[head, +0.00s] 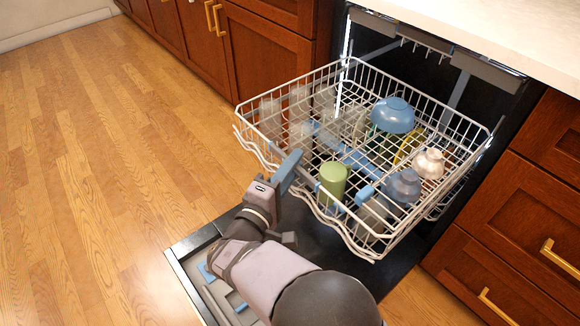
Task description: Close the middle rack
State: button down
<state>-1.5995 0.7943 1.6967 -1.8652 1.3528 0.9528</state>
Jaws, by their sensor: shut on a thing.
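The middle rack (440,104) is a white wire basket, pulled out of the dishwasher and hanging over the lowered door. My gripper (294,162) is at the rack's front side, left of the green cup, with its blue fingers shut on the front edge of the rack. The exact contact is partly hidden by the fingers and wires.
The rack holds a green cup (333,180), an upturned blue bowl (393,115), a blue-grey cup (403,186), a white cup (429,163) and clear glasses. The open dishwasher door (182,262) lies below. Wooden cabinets flank the bay. The floor at left is clear.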

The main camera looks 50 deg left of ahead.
jog(key=b, duration=1.1)
send_near(397, 103)
jog(key=s+a, duration=0.2)
jog(key=s, duration=0.1)
jog(key=s+a, duration=0.1)
jog(key=shift+s+a+r, duration=0.2)
jog(key=shift+a+r, duration=0.1)
jog(key=shift+r, duration=0.05)
jog(key=w, duration=0.4)
jog(key=w+p, duration=0.1)
jog(key=w, duration=0.7)
jog(key=shift+w+a+r+p, duration=0.1)
jog(key=shift+r+p, duration=0.15)
jog(key=shift+p, duration=0.1)
jog(key=shift+w+p, duration=0.35)
jog(key=shift+w, duration=0.55)
jog(key=shift+a, duration=0.1)
jog(key=c, duration=1.6)
grip_release()
jog(key=shift+f, duration=0.1)
jog(key=shift+s, duration=0.1)
